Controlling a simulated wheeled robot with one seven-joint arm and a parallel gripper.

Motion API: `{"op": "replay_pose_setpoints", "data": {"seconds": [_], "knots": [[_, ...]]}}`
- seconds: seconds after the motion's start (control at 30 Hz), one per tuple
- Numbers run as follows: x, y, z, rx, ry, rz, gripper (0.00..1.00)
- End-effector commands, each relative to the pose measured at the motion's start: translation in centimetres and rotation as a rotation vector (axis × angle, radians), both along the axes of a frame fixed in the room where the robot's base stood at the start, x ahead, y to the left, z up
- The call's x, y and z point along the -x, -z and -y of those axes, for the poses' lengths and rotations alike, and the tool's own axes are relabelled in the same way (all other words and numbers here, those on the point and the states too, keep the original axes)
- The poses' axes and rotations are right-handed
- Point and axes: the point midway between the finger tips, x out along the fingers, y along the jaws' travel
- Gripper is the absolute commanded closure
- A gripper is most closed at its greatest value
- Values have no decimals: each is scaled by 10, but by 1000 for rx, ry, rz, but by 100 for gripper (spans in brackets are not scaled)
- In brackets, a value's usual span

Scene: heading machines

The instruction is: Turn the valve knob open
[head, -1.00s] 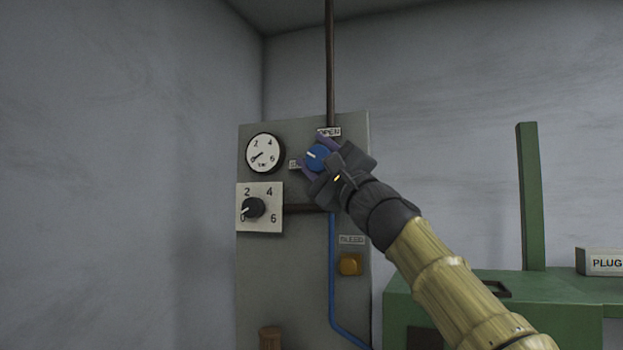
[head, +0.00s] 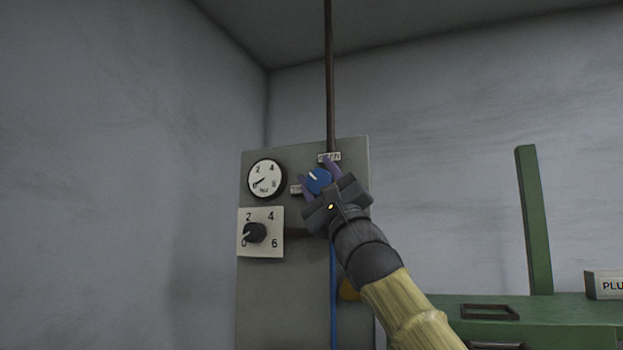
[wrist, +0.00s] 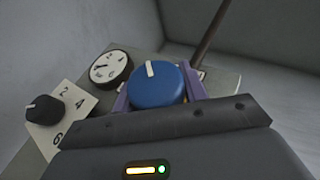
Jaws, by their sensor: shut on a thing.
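The valve knob (head: 318,181) is a round blue knob with a white pointer mark, on the grey panel (head: 287,300). In the head view its mark tilts to the upper left, between the OPEN label (head: 329,157) above and a partly hidden label (head: 296,189) at its left. My gripper (head: 320,180) is shut on the knob, one purple finger on each side. The wrist view shows the knob (wrist: 158,84) between the fingers, its white mark at the top edge.
A round gauge (head: 265,179) and a black dial (head: 254,233) on a white plate sit left of the knob. A dark pipe (head: 330,80) rises above. A yellow button (head: 348,290) is mostly behind my arm. A green machine (head: 540,320) stands at the right.

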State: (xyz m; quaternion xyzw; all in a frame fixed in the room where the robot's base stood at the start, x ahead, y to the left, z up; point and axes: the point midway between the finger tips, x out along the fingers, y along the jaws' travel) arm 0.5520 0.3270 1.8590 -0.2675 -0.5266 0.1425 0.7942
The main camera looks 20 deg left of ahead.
Motion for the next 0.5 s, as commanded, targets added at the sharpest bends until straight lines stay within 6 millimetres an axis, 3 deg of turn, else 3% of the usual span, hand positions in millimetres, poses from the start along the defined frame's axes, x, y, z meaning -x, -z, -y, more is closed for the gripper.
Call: {"op": "replay_pose_setpoints", "data": {"seconds": [0.2, 0.23, 0.3, 0.33, 0.5], "knots": [[-3, 8, -7, 11, -4, -9, 80], [-3, 8, -8, 12, -5, -10, 53], [-2, 8, -9, 11, -8, -10, 39], [-2, 8, -10, 10, -9, -10, 35], [1, 6, -13, 7, -16, -9, 35]]}}
